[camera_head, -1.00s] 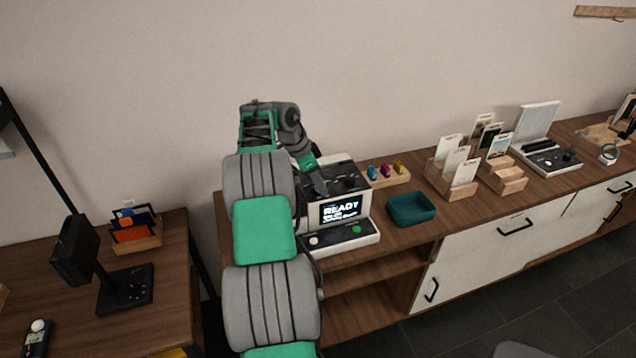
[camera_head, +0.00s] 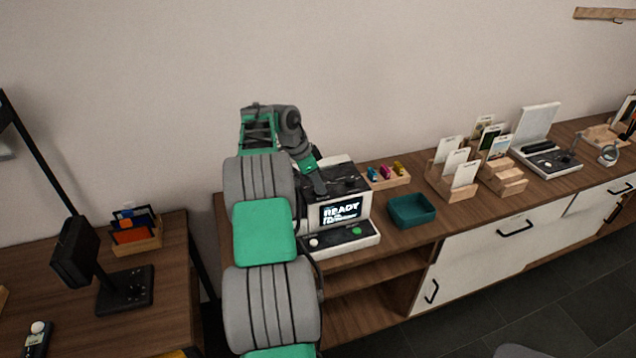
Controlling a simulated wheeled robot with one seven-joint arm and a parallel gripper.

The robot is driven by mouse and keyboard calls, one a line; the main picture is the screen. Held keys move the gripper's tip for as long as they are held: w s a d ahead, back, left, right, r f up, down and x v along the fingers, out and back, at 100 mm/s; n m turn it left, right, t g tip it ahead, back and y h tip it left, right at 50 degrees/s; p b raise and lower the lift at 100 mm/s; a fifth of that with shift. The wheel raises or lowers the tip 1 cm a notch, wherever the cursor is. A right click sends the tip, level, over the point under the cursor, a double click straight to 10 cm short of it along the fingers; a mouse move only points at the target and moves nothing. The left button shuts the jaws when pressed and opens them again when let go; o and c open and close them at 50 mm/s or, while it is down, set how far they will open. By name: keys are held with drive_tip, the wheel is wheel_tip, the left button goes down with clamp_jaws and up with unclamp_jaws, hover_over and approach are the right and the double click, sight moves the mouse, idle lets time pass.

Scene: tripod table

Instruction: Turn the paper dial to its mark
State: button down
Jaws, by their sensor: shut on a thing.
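The white machine (camera_head: 345,240) stands on the wooden cabinet, with a dark top (camera_head: 345,177) and a lit screen (camera_head: 341,212) that reads READY. My gripper (camera_head: 320,187) comes down from the upper left onto the left part of that dark top. It is shut on the paper dial there. The dial is too small and too covered by my fingers to make out, and I cannot read its mark or its angle. The machine's front ledge has a white knob (camera_head: 314,242) and a green button (camera_head: 357,231).
A teal tray (camera_head: 411,222) is right of the machine. Behind it is a wooden holder (camera_head: 397,181) with small coloured pieces. Card racks (camera_head: 462,193) stand farther right. My arm hides the cabinet's left part. A separate table (camera_head: 170,285) with a black stand is at left.

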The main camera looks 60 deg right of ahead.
drive_tip(key=shift+f+n+b, duration=0.15)
drive_tip(key=shift+n+b, duration=0.25)
drive_tip(key=shift+b, duration=0.75)
drive_tip(key=n+t+b, duration=0.1)
drive_tip(key=n+b, duration=0.1)
drive_tip(key=shift+s+a+f+n+h+b, duration=0.1)
drive_tip(key=shift+n+h+b, duration=0.3)
drive_tip(key=n+t+b, duration=0.1)
drive_tip(key=n+b, duration=0.1)
drive_tip(key=n, duration=0.1)
drive_tip(key=shift+s+b, duration=0.1)
drive_tip(key=shift+b, duration=0.2)
drive_tip(key=shift+r+n+t+b, duration=0.25)
drive_tip(key=shift+n+t+b, duration=0.35)
drive_tip(key=shift+n, duration=0.5)
drive_tip(key=c, duration=1.1)
unclamp_jaws()
